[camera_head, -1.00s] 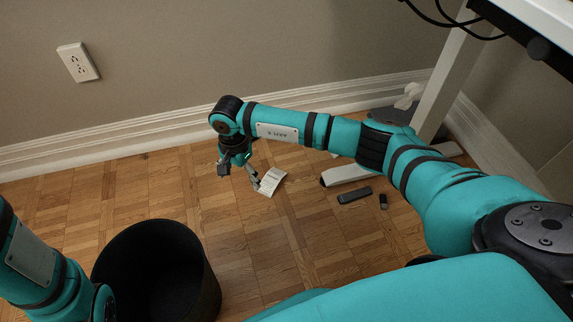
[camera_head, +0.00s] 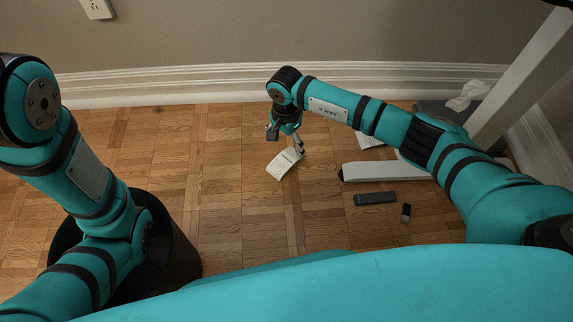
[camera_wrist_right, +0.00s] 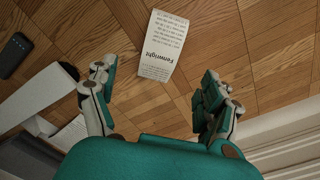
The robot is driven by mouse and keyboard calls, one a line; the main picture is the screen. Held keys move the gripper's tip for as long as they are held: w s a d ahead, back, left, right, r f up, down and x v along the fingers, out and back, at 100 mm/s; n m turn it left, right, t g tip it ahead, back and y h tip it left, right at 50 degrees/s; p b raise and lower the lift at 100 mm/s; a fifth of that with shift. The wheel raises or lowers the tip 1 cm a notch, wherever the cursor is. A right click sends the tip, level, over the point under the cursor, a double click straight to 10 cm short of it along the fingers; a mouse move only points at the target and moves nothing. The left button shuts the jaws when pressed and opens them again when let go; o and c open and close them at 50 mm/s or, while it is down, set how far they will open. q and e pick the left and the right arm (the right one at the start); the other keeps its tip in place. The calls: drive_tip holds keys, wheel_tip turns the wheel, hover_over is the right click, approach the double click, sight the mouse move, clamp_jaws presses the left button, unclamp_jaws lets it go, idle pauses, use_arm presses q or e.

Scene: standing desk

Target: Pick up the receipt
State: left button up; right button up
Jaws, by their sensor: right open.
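The receipt (camera_head: 284,164) is a small white printed slip with a slight curl, lying on the wooden floor. In the right wrist view the receipt (camera_wrist_right: 163,45) lies ahead of the fingertips, its printed heading nearest them. My right gripper (camera_head: 287,139) is open and empty just behind the receipt in the head view. In the right wrist view its two fingers (camera_wrist_right: 155,80) are spread wide, with the receipt's near end in line with the gap. Whether a finger touches the paper I cannot tell. My left arm shows at the left, but its gripper does not.
A black bin (camera_head: 182,262) stands at the lower left, partly behind my left arm. A dark remote-like object (camera_head: 375,198), a small dark stick (camera_head: 406,212) and a long white bar (camera_head: 385,172) lie right of the receipt. Floor left of the receipt is clear.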

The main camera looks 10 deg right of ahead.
sight(286, 159)
wheel_tip(286, 159, down, 8)
drive_tip(key=b, duration=0.4)
drive_tip(key=shift+b, duration=0.4)
drive_tip(key=shift+r, duration=0.1)
drive_tip(key=c, duration=0.8)
